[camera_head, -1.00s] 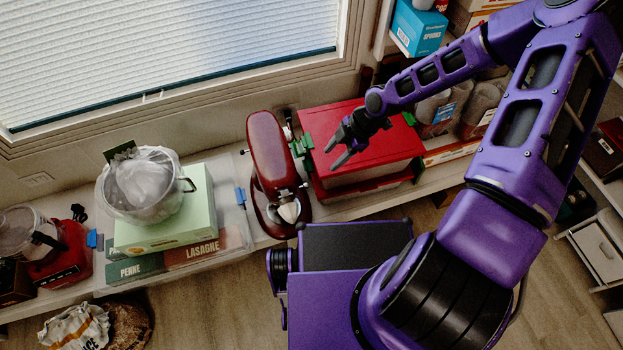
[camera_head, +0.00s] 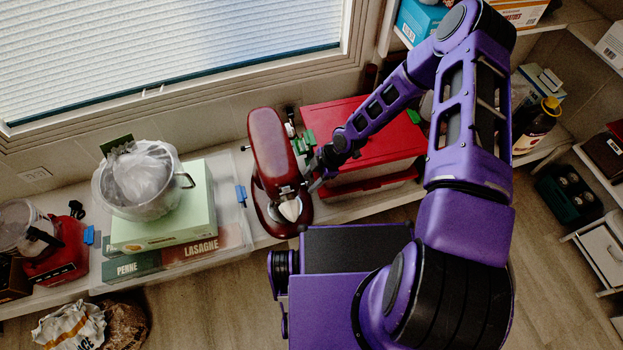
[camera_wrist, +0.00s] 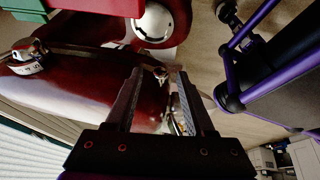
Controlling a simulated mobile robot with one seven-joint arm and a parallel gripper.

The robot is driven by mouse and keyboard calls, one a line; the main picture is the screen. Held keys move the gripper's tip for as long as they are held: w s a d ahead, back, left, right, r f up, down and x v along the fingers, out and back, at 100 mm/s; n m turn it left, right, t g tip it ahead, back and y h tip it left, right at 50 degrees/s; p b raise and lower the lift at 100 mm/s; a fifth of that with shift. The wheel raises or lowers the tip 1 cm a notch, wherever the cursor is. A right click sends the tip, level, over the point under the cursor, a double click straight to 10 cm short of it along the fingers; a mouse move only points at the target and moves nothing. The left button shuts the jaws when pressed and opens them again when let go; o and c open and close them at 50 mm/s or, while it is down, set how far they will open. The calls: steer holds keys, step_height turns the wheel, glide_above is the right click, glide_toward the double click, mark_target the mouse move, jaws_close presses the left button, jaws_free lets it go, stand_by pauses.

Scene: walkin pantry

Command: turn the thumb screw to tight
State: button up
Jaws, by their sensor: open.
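A dark red stand mixer (camera_head: 272,150) stands on the counter, and its glossy side fills much of the wrist view (camera_wrist: 70,85). A small silver screw head (camera_wrist: 160,73), which looks like the thumb screw, sticks out from the mixer's side. My gripper (camera_wrist: 160,70) is open, with one finger on either side of the screw head at the fingertips. I cannot tell whether either finger touches it. In the head view my gripper (camera_head: 317,172) is at the right side of the mixer head, and the screw is hidden there.
A red lidded box (camera_head: 370,135) stands close on the mixer's right, under my forearm. A pot (camera_head: 140,185) on a green box (camera_head: 180,228) stands to the left. Floor is open in front.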

jaws_close()
steer(key=shift+w+g+b, duration=0.1)
steer(key=shift+g+b, duration=0.25)
steer(key=shift+g, duration=0.05)
steer(key=shift+w+a+f+m+g+h+b, duration=0.15)
steer(key=shift+w+m+g+h+b, duration=0.3)
steer(key=shift+g, duration=1.2)
steer(key=shift+w+a+f+m+g+h+b, duration=0.15)
steer(key=shift+m+g+h+b, duration=0.45)
steer(key=shift+g, duration=1.1)
steer(key=shift+w+a+f+m+g+h+b, duration=0.25)
steer(key=shift+g+b, duration=0.55)
steer(key=shift+g, duration=0.85)
steer(key=shift+w+d+r+g, duration=0.1)
steer(key=shift+w+d+g, duration=0.05)
steer(key=shift+d+g, duration=0.15)
